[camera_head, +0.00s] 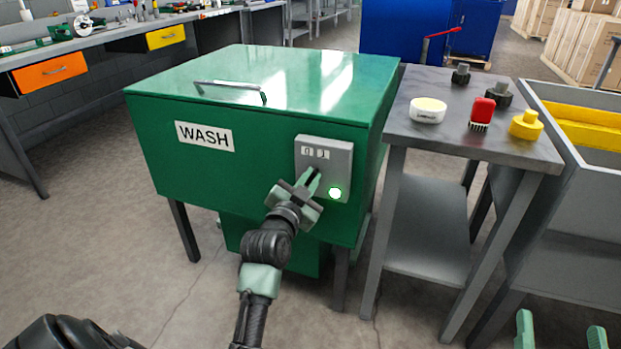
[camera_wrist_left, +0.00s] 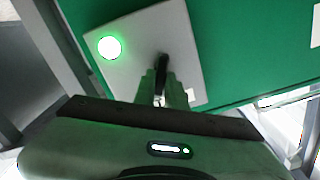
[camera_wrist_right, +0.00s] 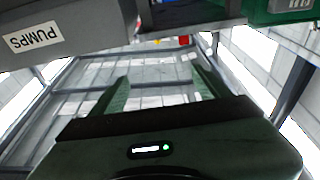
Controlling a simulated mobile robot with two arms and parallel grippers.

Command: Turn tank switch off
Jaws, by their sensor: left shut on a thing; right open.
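The green wash tank (camera_head: 260,130) stands in the middle of the head view, with a WASH label on its front. A grey switch box (camera_head: 338,160) is on its front right, with 0 and 1 marks at the top and a lit green lamp (camera_head: 335,193). My left gripper (camera_head: 314,176) is at the box and shut on the dark switch knob (camera_wrist_left: 162,68), seen in the left wrist view. The lamp also glows there (camera_wrist_left: 109,47). The fingers hide part of the knob, so its exact direction is hard to tell. My right gripper (camera_head: 562,335) is open and empty at the lower right.
A grey side table (camera_head: 455,140) right of the tank holds a white round tub (camera_head: 428,110), a red brush (camera_head: 482,114), a yellow knob-like part (camera_head: 526,125) and dark parts. A grey bin (camera_head: 590,190) stands further right. A workbench with drawers is at back left.

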